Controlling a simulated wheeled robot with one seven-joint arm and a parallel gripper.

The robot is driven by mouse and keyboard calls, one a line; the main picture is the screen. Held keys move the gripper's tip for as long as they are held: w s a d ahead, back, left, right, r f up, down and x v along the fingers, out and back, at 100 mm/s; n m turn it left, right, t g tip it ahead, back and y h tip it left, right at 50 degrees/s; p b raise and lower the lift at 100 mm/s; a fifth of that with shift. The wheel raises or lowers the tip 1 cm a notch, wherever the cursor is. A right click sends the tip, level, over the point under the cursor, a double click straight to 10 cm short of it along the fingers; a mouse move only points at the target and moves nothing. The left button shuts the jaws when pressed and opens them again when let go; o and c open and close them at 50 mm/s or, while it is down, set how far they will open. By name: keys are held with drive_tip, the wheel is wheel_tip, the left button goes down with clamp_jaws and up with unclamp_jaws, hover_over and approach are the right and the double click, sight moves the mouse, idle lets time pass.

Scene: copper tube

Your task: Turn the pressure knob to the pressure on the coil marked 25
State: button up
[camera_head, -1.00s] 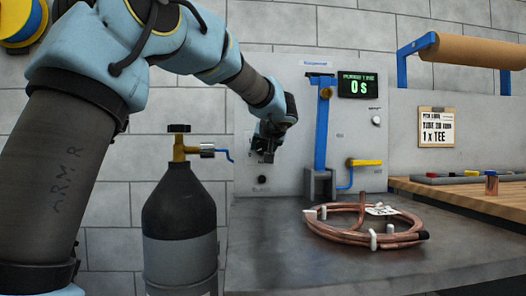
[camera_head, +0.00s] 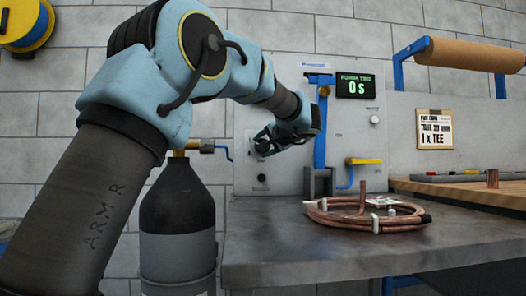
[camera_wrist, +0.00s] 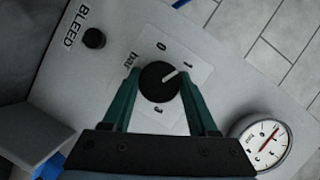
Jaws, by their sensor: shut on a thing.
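The black pressure knob (camera_wrist: 160,82) sits on a pale dial plate on the grey panel. Its white pointer line aims up and right, near the figure 1; the figure 0 and "bar" also show around it. My gripper (camera_wrist: 158,92) has its two green fingers shut on the knob, one at each side. In the head view my gripper (camera_head: 268,142) is at the panel's left part and hides the knob. A round gauge (camera_wrist: 262,141) with a red needle is beside the dial. The copper coil (camera_head: 350,222) lies on the bench with a white tag (camera_head: 382,202), too small to read.
A dark BLEED button (camera_wrist: 94,38) is on the panel near the knob. A dark gas cylinder (camera_head: 178,215) stands left of the bench.

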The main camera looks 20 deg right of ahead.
drive_tip(key=shift+m+t, duration=0.3)
drive_tip(key=shift+m, duration=0.3)
drive_tip(key=o, duration=1.4)
drive_tip(key=shift+c, duration=0.2)
drive_tip(key=s+r, duration=0.1)
drive_tip(key=s, duration=0.9)
drive_tip(key=shift+s+d+r, duration=0.25)
drive_tip(key=shift+s+r, duration=0.1)
